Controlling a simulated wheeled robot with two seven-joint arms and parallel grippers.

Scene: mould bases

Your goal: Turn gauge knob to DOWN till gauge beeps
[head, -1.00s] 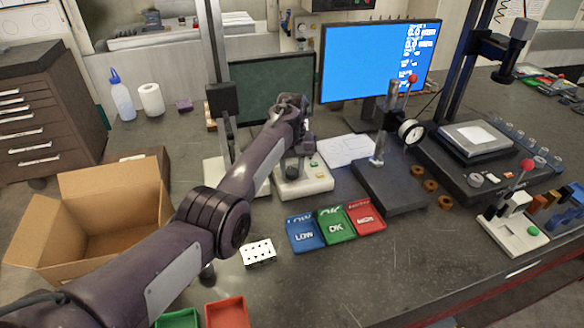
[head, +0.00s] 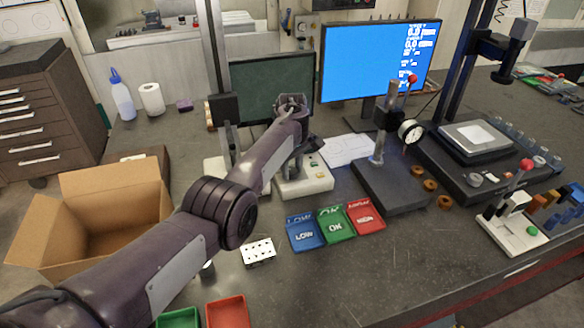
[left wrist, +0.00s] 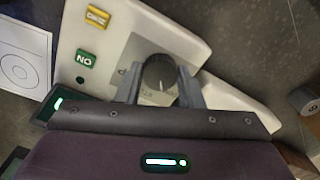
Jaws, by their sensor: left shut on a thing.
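The gauge is a white box (head: 313,184) on the bench in the head view, left of the dial stand. In the left wrist view its pale panel (left wrist: 185,28) carries a dark round knob (left wrist: 158,74) on a grey plate. My left gripper (left wrist: 160,88) is shut on the knob, one finger on each side of it. The knob's lower part and any marks around it are partly hidden or too small to read. In the head view my left arm hides the knob. My right gripper is not in view.
A yellow button (left wrist: 97,17) and a green button (left wrist: 88,59) sit on the panel beside the knob. Blue (head: 304,231), green (head: 335,224) and red (head: 366,217) trays lie in front. A dial stand (head: 393,184) stands to the right, a cardboard box (head: 85,190) to the left.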

